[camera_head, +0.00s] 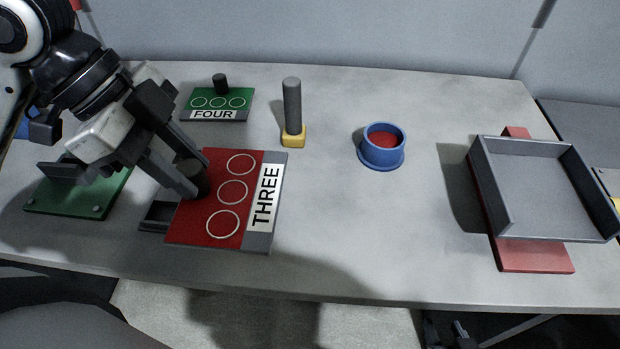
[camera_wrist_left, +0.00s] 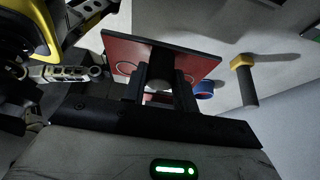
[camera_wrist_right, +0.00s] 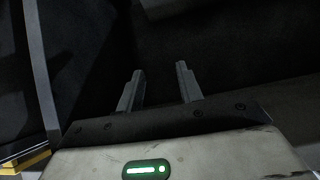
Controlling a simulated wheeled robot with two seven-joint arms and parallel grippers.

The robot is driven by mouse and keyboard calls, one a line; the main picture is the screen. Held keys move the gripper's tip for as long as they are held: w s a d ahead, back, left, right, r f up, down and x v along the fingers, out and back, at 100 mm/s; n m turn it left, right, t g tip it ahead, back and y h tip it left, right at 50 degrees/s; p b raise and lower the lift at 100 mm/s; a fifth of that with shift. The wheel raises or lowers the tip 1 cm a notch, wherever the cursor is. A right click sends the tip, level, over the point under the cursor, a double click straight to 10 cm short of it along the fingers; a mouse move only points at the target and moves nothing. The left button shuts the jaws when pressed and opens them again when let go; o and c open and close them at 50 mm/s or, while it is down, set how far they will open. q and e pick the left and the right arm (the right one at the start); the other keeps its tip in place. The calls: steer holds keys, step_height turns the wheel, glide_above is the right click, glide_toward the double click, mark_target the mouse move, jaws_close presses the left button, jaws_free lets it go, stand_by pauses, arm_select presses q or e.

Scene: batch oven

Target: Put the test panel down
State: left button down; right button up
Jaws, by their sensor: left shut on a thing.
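A red panel (camera_head: 208,220) with white circles and a grey edge labelled THREE is in the head view, left of centre. My left gripper (camera_head: 193,184) is shut on the dark round knob at its left side. The panel seems to be held above the table; its exact height is hard to tell. The left wrist view also shows the red panel (camera_wrist_left: 190,62) beyond the fingers, with the knob between them. My right gripper (camera_wrist_right: 160,85) is open and empty in the right wrist view, over a dark area, and is outside the head view.
A dark tray (camera_head: 157,214) shows partly beneath the red panel. A green plate (camera_head: 75,207) lies left and a green FOUR panel (camera_head: 235,103) behind. A yellow-based grey post (camera_head: 292,110), blue cup (camera_head: 381,157) and grey tray (camera_head: 545,178) stand rightward. The table's centre-right is clear.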

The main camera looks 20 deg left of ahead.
mark_target(254, 173)
arm_select(q)
steer(key=w+d+f, duration=0.1)
steer(key=w+d+f+p, duration=0.1)
steer(key=w+d, duration=0.2)
steer(key=d, duration=0.1)
steer(key=shift+w+f, duration=0.4)
steer(key=w+d+f, duration=0.2)
steer(key=f, duration=0.1)
steer(key=w+d+f, duration=0.1)
steer(key=f, duration=0.1)
steer(key=shift+w+f, duration=0.1)
steer(key=shift+w+d+f, duration=0.3)
steer(key=shift+d+f, duration=0.05)
steer(key=shift+f, duration=0.1)
step_height(254, 173, down, 4)
steer(key=shift+w+r+p, duration=0.1)
steer(key=shift+r+p, duration=0.15)
steer(key=shift+p, duration=0.05)
steer(key=c, duration=1.1)
jaws_free()
steer(key=v, duration=1.2)
